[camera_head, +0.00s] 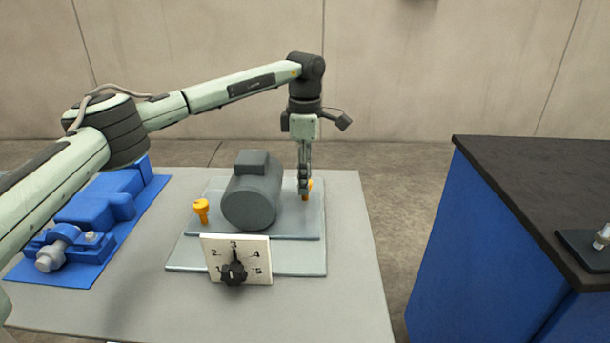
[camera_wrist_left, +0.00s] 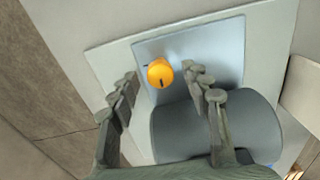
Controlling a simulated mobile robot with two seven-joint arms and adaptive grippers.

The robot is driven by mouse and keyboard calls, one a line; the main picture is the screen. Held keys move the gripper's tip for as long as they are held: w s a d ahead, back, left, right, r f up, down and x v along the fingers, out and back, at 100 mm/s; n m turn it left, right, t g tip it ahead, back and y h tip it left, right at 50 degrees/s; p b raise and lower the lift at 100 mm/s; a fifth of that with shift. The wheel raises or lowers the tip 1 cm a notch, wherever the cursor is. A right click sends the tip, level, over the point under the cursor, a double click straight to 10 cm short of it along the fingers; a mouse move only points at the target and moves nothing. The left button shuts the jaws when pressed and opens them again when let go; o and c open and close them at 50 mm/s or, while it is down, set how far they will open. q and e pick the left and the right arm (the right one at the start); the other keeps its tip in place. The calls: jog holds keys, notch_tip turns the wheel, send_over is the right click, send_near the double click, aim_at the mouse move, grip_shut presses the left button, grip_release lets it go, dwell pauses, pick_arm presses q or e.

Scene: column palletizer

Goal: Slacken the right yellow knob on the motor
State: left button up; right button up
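The grey motor (camera_head: 252,196) sits on a plate (camera_head: 300,222) on the table. The right yellow knob (camera_head: 309,185) is on its right side, partly hidden behind my left gripper (camera_head: 304,192). The left yellow knob (camera_head: 201,209) stands on the other side. My left gripper points down at the right knob. In the left wrist view the right knob (camera_wrist_left: 160,73) shows between the spread fingers of my left gripper (camera_wrist_left: 160,84), with gaps on both sides. The grey motor (camera_wrist_left: 220,128) is beside it there. My right gripper is not in view.
A white dial panel (camera_head: 249,252) with a black pointer knob stands in front of the motor. A blue machine (camera_head: 100,205) lies at the table's left. A blue cabinet (camera_head: 490,240) with a dark top stands at right, across a floor gap.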

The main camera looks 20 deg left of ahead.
pick_arm(q)
notch_tip(320, 180, up, 12)
dwell(0.6)
dwell(0.4)
